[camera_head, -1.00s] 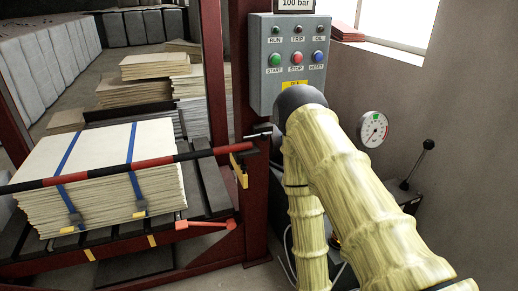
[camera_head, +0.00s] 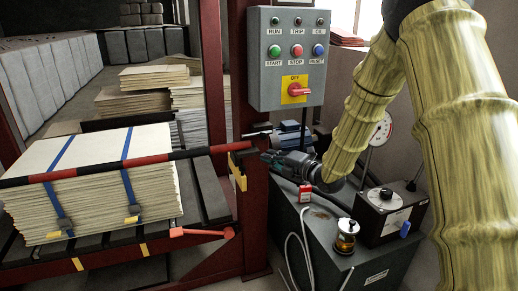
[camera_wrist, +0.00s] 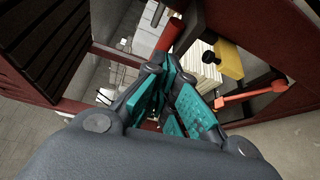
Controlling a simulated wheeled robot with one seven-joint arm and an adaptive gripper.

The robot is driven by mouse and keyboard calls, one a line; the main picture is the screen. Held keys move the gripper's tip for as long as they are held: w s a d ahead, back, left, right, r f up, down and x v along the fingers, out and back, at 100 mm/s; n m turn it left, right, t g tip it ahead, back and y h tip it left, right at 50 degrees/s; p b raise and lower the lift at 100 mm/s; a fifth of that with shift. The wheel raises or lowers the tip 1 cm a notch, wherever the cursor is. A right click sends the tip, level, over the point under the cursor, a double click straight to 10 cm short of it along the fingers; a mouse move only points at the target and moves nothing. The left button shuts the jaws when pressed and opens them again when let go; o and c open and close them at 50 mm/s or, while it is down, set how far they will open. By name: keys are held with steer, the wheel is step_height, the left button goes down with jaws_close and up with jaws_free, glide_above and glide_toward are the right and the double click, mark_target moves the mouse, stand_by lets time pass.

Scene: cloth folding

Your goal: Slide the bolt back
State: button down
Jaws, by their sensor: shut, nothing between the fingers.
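A thin silver rod with a dark end (camera_head: 258,132), apparently the bolt, sits at the red post above the end of a red-and-black striped bar (camera_head: 190,153). My gripper (camera_head: 264,157) is just below and right of that rod, its fingers pointing left toward the post, with no clear contact. In the wrist view my gripper's teal-padded fingers (camera_wrist: 160,68) are together and empty. A red bar end (camera_wrist: 171,35) lies just beyond the fingertips, and a yellow piece (camera_wrist: 228,60) hangs to the right. The bolt's exact seating is too small to tell.
The striped bar crosses a strapped stack of boards (camera_head: 90,185). An orange lever (camera_head: 205,232) is below it. A grey control box (camera_head: 290,60) is above my gripper. A dark cabinet (camera_head: 315,245) with a gauge, a glass jar and hoses stands below right.

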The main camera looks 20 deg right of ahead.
steer(key=shift+w+r, duration=0.1)
steer(key=shift+r, duration=0.3)
steer(key=w+a+p, duration=0.1)
steer(key=w, duration=0.8)
steer(key=shift+w, duration=0.25)
stand_by(0.4)
